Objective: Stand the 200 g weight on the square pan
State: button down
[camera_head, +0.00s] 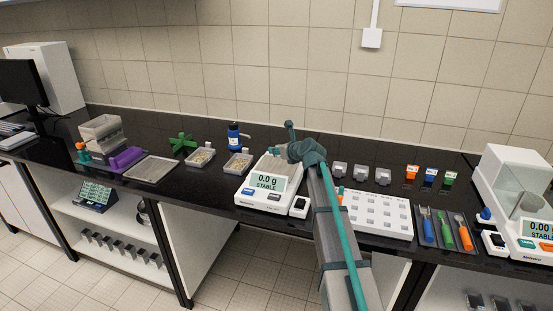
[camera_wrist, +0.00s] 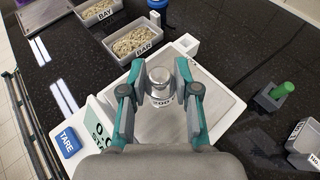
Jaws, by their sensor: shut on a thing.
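The 200 g weight (camera_wrist: 160,83) is a small silver cylinder with a knob on top, its label partly readable. My gripper (camera_wrist: 160,92) is shut on it, one teal finger on each side, and it looks upright. Behind and below it is the balance's grey square pan (camera_wrist: 218,92). In the head view the white balance (camera_head: 245,197) shows "0.0 g STABLE" on its display (camera_head: 268,182). My arm covers the right side of its pan (camera_head: 268,165), and the weight cannot be made out there. The gap between weight and pan is hard to judge.
Trays of pale pellets labelled BAY (camera_wrist: 93,11) and BAR (camera_wrist: 132,42) stand behind the balance. A white rack (camera_head: 378,215) lies to the right.

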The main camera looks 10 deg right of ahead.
aim_at(277, 166)
jog(key=shift+w+f, duration=1.25)
jog(key=shift+f, duration=0.15)
jog(key=shift+d+f+p, duration=0.1)
jog(key=shift+f+p, duration=0.55)
jog(key=shift+f, duration=0.9)
jog(key=shift+f, duration=0.2)
jog(key=c, duration=0.8)
grip_release()
jog(key=shift+c, duration=0.2)
jog(key=shift+r, duration=0.15)
jog(key=b+v, duration=0.2)
jog(key=v, duration=1)
jog(key=shift+s, duration=0.1)
